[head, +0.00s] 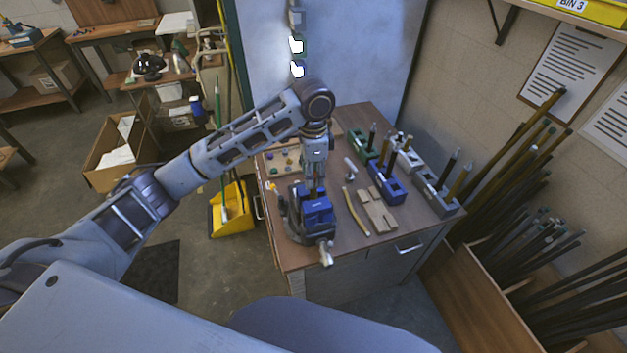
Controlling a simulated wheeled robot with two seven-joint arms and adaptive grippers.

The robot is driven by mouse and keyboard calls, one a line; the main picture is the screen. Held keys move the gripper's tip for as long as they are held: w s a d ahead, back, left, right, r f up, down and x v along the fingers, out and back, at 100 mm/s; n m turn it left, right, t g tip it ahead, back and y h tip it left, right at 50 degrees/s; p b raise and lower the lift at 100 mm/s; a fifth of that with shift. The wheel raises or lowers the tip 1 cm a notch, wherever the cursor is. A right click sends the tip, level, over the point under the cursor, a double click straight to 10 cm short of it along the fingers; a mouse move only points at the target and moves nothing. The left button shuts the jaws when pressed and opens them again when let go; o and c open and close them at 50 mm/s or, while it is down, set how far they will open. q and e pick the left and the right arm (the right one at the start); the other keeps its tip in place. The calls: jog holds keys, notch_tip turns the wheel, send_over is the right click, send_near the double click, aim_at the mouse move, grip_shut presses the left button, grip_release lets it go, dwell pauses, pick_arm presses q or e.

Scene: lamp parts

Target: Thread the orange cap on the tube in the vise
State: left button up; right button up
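The blue vise (316,212) stands at the front left of the workbench. My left gripper (314,188) points straight down just above the vise jaws, with my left arm reaching in from the left. Its fingers are small and dark here, so I cannot tell whether they are open or shut, or whether they hold anything. I cannot make out the tube in the vise or the orange cap; the gripper covers the space over the jaws. My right gripper does not show.
The wooden workbench (345,245) carries small loose parts (283,160) at its back left. Blue and grey blocks holding upright rods (388,185) stand right of the vise. A wooden block (377,212) and a yellowish strip (356,212) lie between. A yellow dustpan (230,212) stands left.

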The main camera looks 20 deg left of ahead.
pick_arm(q)
jog(key=shift+n, duration=0.8)
jog(key=c, duration=0.8)
grip_shut()
jog(key=shift+m, duration=3.2)
jog(key=shift+f, duration=0.1)
jog(key=shift+m, duration=0.4)
